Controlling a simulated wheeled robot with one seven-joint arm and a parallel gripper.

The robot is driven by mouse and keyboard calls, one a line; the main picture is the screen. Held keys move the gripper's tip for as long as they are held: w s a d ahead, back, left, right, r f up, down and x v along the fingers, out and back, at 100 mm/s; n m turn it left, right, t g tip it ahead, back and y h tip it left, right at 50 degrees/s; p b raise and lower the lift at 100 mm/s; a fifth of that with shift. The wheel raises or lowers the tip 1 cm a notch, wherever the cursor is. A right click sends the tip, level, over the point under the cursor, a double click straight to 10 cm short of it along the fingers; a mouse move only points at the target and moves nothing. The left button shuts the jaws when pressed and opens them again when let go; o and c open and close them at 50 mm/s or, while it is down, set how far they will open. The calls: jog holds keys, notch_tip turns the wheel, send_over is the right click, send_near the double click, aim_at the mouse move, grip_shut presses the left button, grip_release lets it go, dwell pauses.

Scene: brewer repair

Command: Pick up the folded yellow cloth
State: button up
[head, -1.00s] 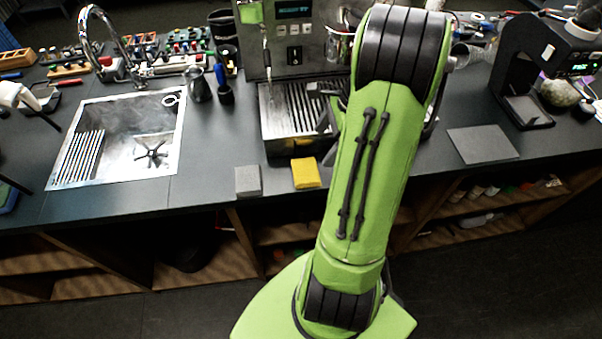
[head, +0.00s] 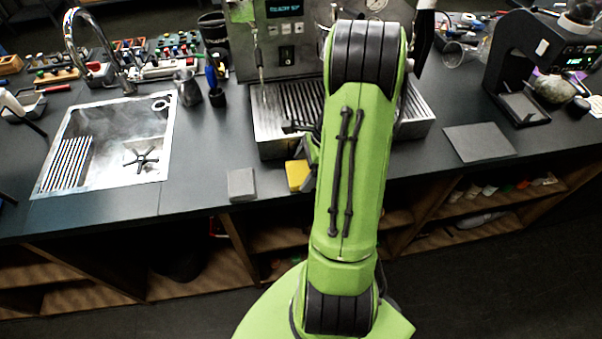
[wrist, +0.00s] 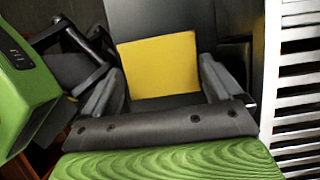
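The folded yellow cloth (head: 297,175) lies flat on the dark counter near its front edge, partly hidden by my green arm in the head view. In the wrist view the yellow cloth (wrist: 160,65) lies ahead of my gripper, between the lines of its two fingers. My gripper (wrist: 163,80) is open, with the grey fingers wide apart on either side and nothing held between them. In the head view the fingers are mostly hidden behind my arm.
A grey folded cloth (head: 241,184) lies just left of the yellow one. The espresso machine's drip tray (head: 275,145) is close behind. A sink (head: 75,130) is to the left. A dark flat mat (head: 478,142) lies to the right, with a grinder (head: 520,80) behind it.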

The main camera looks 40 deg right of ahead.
aim_at(305, 172)
jog(key=shift+c, duration=1.2)
notch_tip(305, 172, up, 10)
jog(key=p, duration=0.2)
jog(key=shift+p, duration=0.35)
jog(key=o, duration=0.5)
jog(key=c, duration=0.3)
